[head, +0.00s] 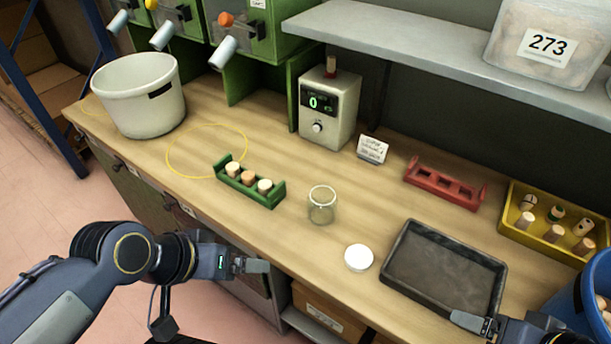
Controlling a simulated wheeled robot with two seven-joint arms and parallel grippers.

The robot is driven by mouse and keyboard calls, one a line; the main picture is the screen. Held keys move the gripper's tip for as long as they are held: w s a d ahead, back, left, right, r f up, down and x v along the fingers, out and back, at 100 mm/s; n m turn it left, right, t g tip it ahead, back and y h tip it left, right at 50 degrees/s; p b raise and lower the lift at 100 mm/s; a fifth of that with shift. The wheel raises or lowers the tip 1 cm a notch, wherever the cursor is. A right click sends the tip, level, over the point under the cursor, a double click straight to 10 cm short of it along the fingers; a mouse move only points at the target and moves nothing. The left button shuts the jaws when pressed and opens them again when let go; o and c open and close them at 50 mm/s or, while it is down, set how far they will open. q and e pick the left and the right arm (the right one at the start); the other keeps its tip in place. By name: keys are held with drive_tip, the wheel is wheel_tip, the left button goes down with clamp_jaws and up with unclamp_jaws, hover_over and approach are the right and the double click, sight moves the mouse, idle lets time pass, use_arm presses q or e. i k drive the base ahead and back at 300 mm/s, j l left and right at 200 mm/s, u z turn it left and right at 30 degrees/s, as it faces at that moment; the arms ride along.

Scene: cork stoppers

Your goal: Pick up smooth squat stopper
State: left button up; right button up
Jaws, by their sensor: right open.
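Three stoppers, a pale one (232,168), a browner one (248,176) and another pale one (264,186), stand in a green rack (262,200) left of centre. Several more stoppers (552,235) lie or stand in a yellow tray (510,222) at the right. I cannot tell at this size which one is the smooth squat stopper. My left gripper (262,266) is in front of the bench edge, apart from the stoppers; its jaw opening is unclear. My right gripper (472,324) is open at the near right corner of the dark tray, away from the stoppers.
A dark tray (412,298), white lid (359,257), glass jar (322,204) and red rack (446,187) occupy the right half. A white bucket (135,100) and a display box (328,108) stand farther back. A grey shelf (420,50) overhangs. The front middle is clear.

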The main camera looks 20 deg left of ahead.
sight(265, 186)
drive_tip(key=i+j+u, duration=0.1)
drive_tip(key=j+u, duration=0.25)
drive_tip(key=i+j+u, duration=0.15)
drive_tip(key=j+u, duration=0.2)
drive_tip(key=j, duration=0.15)
drive_tip(key=i+j+u, duration=0.2)
drive_tip(key=j+u, duration=0.15)
